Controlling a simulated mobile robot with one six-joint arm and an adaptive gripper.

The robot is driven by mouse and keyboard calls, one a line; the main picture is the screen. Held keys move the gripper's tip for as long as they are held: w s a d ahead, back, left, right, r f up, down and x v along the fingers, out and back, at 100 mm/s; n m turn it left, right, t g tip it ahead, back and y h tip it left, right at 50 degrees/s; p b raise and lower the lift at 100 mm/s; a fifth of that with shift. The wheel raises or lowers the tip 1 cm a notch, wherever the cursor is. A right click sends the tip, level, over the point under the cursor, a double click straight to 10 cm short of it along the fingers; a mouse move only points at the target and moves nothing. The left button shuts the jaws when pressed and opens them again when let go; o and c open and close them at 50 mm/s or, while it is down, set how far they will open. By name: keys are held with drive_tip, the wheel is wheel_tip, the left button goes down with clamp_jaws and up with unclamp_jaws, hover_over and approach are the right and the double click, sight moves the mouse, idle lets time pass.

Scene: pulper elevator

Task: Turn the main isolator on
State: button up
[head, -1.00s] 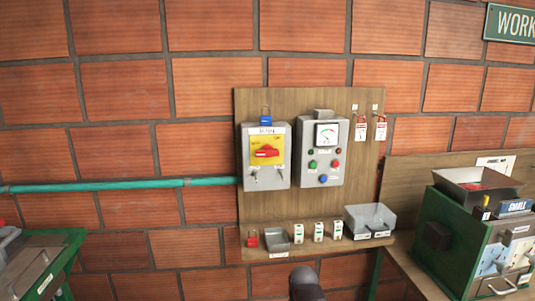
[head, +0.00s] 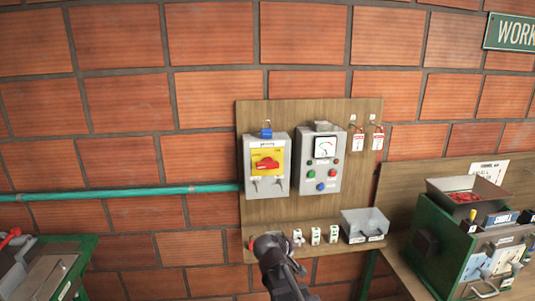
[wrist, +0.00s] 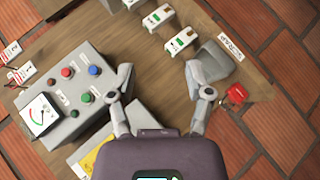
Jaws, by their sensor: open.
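The main isolator (head: 281,142) is a grey box on the wooden board, with a yellow plate and a red rotary handle (head: 267,163). The handle lies about horizontal; its small lettering is unreadable. A blue padlock (head: 266,133) sits at the box's top. My gripper (wrist: 163,84) is open and empty, its two fingers spread over the board. In the wrist view only a strip of the isolator's yellow plate (wrist: 90,158) shows at the bottom; my gripper's body hides the rest. In the head view my dark arm is below the isolator, in front of the shelf; the fingertips are unclear.
A grey control box (head: 321,160) with a gauge and several buttons adjoins the isolator on the right. The shelf holds a grey tray (wrist: 212,60), red padlock (wrist: 236,93), white blocks and a clear bin (head: 365,225). Red tags (head: 377,141) hang right. A green pipe (head: 120,193) runs left.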

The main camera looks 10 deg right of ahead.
drive_tip(key=w+a+r+n+t+p, duration=0.2)
drive_tip(key=r, duration=0.4)
drive_tip(key=w+a+r+n+t+p, duration=0.1)
drive_tip(key=w+a+r+t+p, duration=0.15)
drive_tip(key=r, duration=0.25)
drive_tip(key=n+t+y+p, duration=0.1)
drive_tip(key=n+t+p, duration=0.3)
drive_tip(key=n+t, duration=0.15)
approach(265, 165)
drive_tip(key=s+g, duration=0.1)
drive_tip(key=s, duration=0.2)
drive_tip(key=shift+a+r+n, duration=0.25)
drive_tip(key=shift+a+r, duration=0.2)
drive_tip(key=x, duration=1.3)
drive_tip(key=shift+w+d, duration=0.15)
drive_tip(key=shift+w, duration=0.2)
drive_tip(key=shift+w, duration=0.1)
drive_tip(key=c, duration=0.9)
drive_tip(key=shift+w+f, duration=0.1)
clamp_jaws()
